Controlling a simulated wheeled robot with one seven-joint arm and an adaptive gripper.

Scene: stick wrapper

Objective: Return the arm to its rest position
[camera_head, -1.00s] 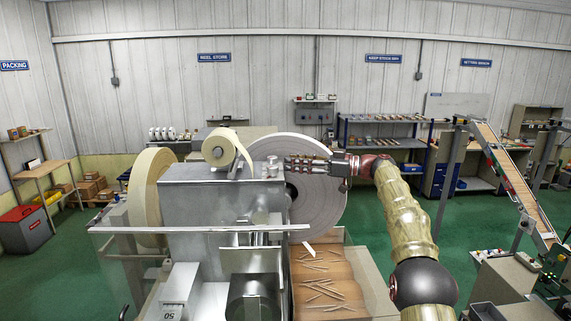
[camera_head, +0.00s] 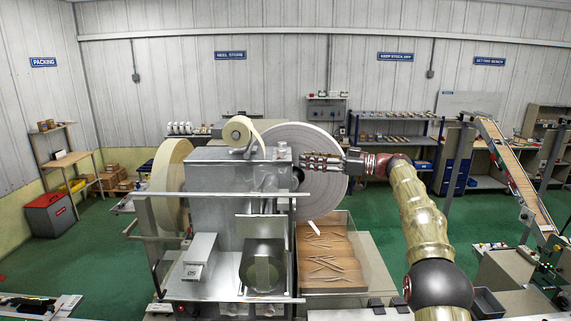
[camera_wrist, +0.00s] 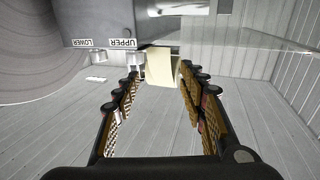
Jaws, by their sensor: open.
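My arm (camera_head: 418,205) reaches from the lower right up and to the left, its forearm level in front of the large grey reel (camera_head: 325,185). My gripper (camera_head: 303,160) points left, close to the upper right side of the wrapping machine (camera_head: 215,185). In the wrist view my gripper (camera_wrist: 160,95) is open, with its two padded fingers apart and nothing between them. Whether the fingers touch the machine cannot be told.
A small cream roll (camera_head: 238,131) sits on top of the machine and a larger cream reel (camera_head: 168,180) stands at its left. A tray (camera_head: 335,284) of loose sticks lies below my arm. A sloping conveyor (camera_head: 512,175) stands at the right. Green floor is open at the left.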

